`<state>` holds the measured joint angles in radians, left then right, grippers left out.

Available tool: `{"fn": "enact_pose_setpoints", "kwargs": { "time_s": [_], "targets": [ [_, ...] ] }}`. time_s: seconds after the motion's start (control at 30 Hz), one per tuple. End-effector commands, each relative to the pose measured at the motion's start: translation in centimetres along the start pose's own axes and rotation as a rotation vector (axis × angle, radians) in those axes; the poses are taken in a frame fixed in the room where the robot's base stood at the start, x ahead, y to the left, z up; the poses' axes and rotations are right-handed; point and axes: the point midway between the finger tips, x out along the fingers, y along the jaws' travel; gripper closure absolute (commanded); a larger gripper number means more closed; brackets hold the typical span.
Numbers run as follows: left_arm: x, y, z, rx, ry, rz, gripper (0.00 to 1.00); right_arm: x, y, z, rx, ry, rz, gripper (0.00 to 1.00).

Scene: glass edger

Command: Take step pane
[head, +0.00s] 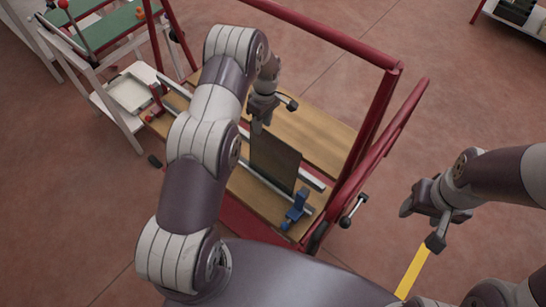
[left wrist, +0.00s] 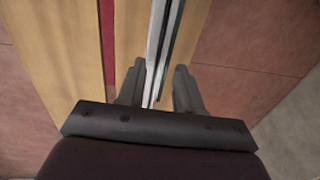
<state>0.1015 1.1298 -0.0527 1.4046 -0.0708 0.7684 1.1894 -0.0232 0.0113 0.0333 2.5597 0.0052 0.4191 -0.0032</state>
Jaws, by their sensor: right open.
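The step pane is a dark, thin sheet (head: 275,162) standing on edge on the wooden bed of a red-framed cart in the head view. My left gripper (head: 259,122) is at the pane's upper left corner, pointing down. In the left wrist view, the open fingers of my left gripper (left wrist: 159,88) stand either side of the pane's thin edge (left wrist: 172,40), with small gaps showing. My right gripper (head: 420,226) is open and empty over the floor at the right. My left arm hides part of the cart.
A blue clamp (head: 296,207) stands at the pane's near right corner, by a metal rail (head: 262,178). Red cart frame bars (head: 378,115) rise on the right. A white tray (head: 130,93) is on a side stand at left. Open floor lies at right.

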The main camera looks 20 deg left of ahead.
Motion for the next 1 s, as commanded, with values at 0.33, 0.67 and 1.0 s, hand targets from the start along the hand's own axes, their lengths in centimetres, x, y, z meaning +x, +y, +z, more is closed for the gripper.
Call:
{"fn": "enact_pose_setpoints", "kwargs": {
  "time_s": [0.33, 0.67, 1.0],
  "targets": [
    [5.1, -0.1, -0.4, 0.002, 0.000, 0.001, 0.65, -2.5, 0.0, -0.3, 0.000, 0.000, 0.000, 0.43],
    [5.4, -0.1, -0.4, 0.002, 0.000, 0.003, 1.00, -2.4, 0.0, -0.3, 0.000, 0.000, 0.000, 0.43],
    [5.3, -0.1, -0.4, 0.002, 0.000, 0.004, 1.00, -2.4, 0.0, -0.3, 0.000, 0.000, 0.000, 0.43]
  ]
}}
